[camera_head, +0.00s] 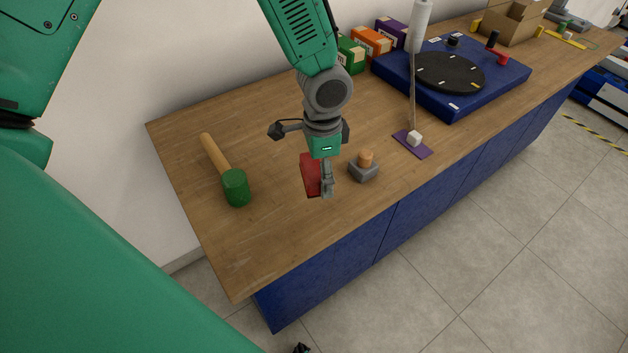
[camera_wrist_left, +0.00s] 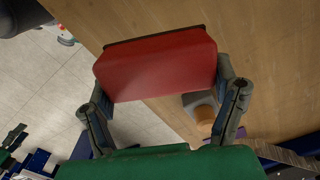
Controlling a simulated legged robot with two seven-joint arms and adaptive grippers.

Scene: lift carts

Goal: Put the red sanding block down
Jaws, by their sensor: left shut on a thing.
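The red sanding block (camera_head: 310,175) is in my left gripper (camera_head: 326,190), over the wooden worktop (camera_head: 275,215) in the head view. In the left wrist view the red sanding block (camera_wrist_left: 158,65) sits between the two fingers of my left gripper (camera_wrist_left: 165,95), which is shut on it. The head view does not clearly show whether the block touches the worktop; the wrist view suggests a gap. My right gripper is not recognisable in either view.
A grey block with a wooden knob (camera_head: 363,168) stands close right of the gripper. A green-headed mallet (camera_head: 235,187) lies to the left. The worktop's front left is clear.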

